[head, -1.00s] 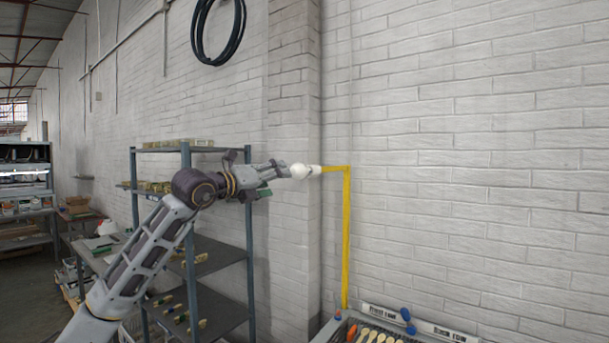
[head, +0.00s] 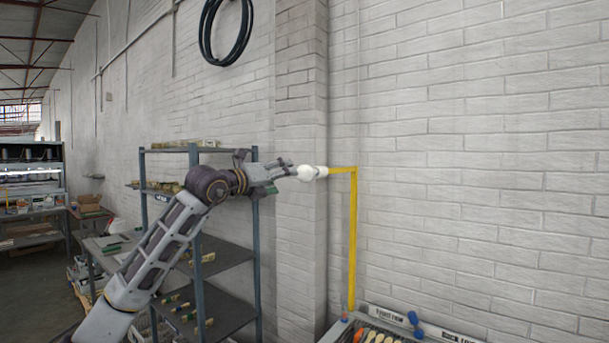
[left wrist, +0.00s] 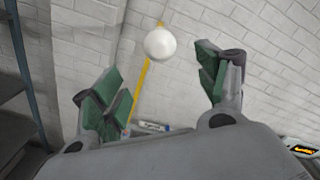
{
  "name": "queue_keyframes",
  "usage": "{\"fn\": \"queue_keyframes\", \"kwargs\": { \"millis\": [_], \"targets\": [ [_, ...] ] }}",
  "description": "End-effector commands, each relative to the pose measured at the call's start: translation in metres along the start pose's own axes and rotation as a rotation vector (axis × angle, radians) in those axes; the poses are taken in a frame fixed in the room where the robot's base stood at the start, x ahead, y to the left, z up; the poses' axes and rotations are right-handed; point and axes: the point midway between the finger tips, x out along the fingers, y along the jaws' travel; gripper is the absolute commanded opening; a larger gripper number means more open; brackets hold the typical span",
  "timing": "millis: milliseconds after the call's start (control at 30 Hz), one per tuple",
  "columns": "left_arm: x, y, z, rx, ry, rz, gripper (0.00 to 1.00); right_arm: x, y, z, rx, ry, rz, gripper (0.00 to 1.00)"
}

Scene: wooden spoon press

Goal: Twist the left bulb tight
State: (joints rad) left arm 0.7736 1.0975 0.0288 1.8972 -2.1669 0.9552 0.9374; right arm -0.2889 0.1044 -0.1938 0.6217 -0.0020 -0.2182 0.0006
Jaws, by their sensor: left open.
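The left bulb (head: 307,172) is white and round, at the end of a yellow post's arm (head: 343,169), in front of the brick wall. My left gripper (head: 287,173) is at the bulb's left side in the head view. In the left wrist view the bulb (left wrist: 160,44) shows ahead of the gap between the green-padded fingers of the left gripper (left wrist: 158,82). The fingers are wide apart, and neither visibly touches the bulb. The bulb's socket is hidden behind it in the wrist view. My right gripper is not in view.
A grey shelf rack (head: 228,250) with several small items stands behind my left arm. A tray of wooden spoons (head: 379,335) is below, at the post's foot. A black cable coil (head: 226,30) hangs on the wall. The wall right of the post is clear.

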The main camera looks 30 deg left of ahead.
Motion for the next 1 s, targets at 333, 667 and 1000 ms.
{"fn": "queue_keyframes", "kwargs": {
  "millis": [333, 667, 1000],
  "targets": [
    [0.034, -0.002, 0.002, -0.003, 0.001, -0.002, 0.74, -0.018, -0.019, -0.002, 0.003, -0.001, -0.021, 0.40],
    [0.068, -0.002, 0.001, -0.002, 0.001, -0.002, 0.74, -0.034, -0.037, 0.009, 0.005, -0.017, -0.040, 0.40],
    [0.102, -0.002, 0.001, -0.003, 0.001, -0.001, 0.74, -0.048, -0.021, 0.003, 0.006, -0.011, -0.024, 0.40]
  ]
}}
